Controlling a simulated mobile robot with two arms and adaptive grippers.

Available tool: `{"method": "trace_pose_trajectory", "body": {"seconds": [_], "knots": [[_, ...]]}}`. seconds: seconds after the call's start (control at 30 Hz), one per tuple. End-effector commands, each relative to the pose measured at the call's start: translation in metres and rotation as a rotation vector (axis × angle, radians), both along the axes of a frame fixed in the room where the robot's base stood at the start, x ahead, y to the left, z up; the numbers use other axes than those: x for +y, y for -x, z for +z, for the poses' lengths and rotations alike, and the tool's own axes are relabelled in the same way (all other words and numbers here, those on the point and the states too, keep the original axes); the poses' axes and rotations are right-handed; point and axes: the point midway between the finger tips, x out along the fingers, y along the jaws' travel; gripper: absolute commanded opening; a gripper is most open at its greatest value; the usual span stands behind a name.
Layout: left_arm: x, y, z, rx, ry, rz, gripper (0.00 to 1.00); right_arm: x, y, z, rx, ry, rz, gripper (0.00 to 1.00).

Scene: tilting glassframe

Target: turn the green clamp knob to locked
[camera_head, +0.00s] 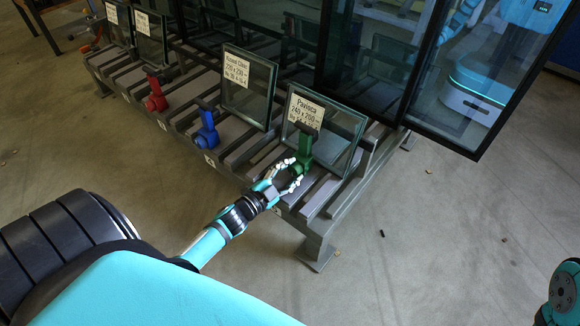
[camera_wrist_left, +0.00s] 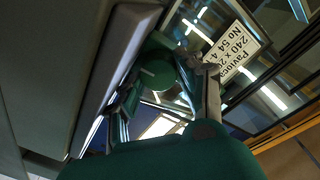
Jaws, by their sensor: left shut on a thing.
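In the left wrist view the knob's round green part (camera_wrist_left: 157,74) lies between the fingers of my left gripper (camera_wrist_left: 165,88). The knob's lower part is partly hidden by the fingers. Whether it stands at locked cannot be read. My right gripper is not in view.
A blue clamp (camera_head: 207,132) and a red clamp (camera_head: 156,98) stand farther left along the rack (camera_head: 232,160). Small labelled panes (camera_head: 248,92) stand behind them. Large dark-framed glass (camera_head: 470,85) rises behind at the right. The floor in front is mostly clear.

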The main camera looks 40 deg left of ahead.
Motion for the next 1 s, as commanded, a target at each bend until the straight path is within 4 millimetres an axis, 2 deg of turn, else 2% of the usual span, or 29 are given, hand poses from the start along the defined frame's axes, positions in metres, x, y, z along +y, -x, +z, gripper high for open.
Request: {"method": "trace_pose_trajectory", "body": {"seconds": [0.23,0.7,0.73,0.87,1.0], "knots": [[-0.001,-0.0001,0.0005,-0.006,-0.069,-0.001,0.06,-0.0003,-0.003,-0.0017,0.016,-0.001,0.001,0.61],[-0.0012,-0.0001,-0.0001,-0.008,-0.085,-0.002,0.06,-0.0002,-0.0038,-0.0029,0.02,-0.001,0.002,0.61],[-0.0012,-0.0001,-0.0001,-0.008,-0.085,-0.002,0.42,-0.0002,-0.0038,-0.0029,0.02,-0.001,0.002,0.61],[-0.0009,-0.0001,-0.0002,-0.008,-0.084,-0.001,0.59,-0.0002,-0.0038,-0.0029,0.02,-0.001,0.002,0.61],[-0.001,0.0003,-0.0008,-0.006,-0.083,-0.001,0.61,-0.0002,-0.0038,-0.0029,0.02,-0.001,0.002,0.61]]}}
